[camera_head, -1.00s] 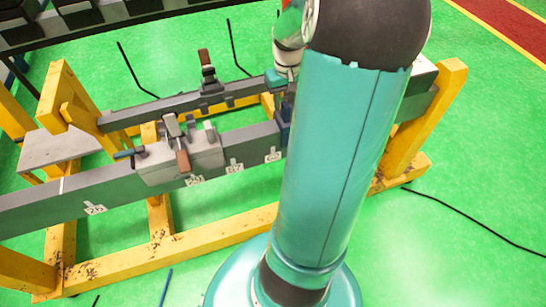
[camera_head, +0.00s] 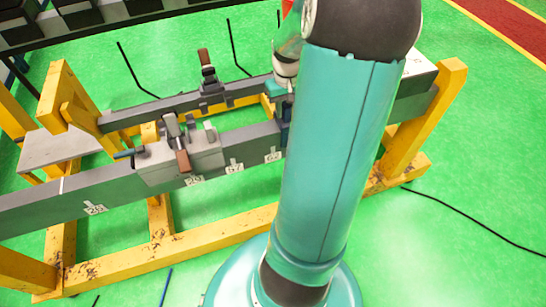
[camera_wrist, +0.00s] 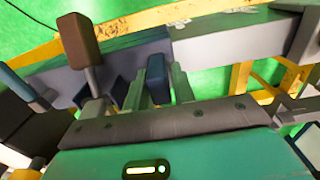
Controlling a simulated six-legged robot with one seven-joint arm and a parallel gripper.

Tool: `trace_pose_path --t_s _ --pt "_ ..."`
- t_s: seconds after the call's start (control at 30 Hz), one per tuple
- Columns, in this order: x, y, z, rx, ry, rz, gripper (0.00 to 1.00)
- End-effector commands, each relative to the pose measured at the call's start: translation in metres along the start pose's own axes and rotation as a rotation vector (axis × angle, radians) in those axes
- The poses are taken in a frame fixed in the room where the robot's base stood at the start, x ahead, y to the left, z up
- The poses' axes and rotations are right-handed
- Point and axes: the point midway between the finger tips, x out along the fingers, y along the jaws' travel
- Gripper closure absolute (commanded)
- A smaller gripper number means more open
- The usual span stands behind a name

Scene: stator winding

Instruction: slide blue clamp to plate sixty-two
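A dark blue clamp body (camera_head: 284,132) sits on the front grey rail in the head view, partly hidden behind my arm. Dark blue parts (camera_wrist: 133,92) show beside my fingers in the wrist view, with a brown handle block (camera_wrist: 77,40) on a grey stem to their left. Plates also show in the wrist view (camera_wrist: 180,22).
A grey clamp block (camera_head: 182,158) with a brown handle stands on the front rail to the left. Another brown-handled clamp (camera_head: 208,78) is on the rear rail. A yellow frame (camera_head: 160,250) carries both rails. Black cables lie on the green floor.

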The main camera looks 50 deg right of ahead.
Motion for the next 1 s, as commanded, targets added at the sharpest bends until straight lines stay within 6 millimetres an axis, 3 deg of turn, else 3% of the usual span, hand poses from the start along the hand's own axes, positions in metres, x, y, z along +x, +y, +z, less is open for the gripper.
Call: trace_pose_path --t_s 1.0 --pt "0.000 -0.091 0.000 -0.004 -0.001 -0.001 0.75"
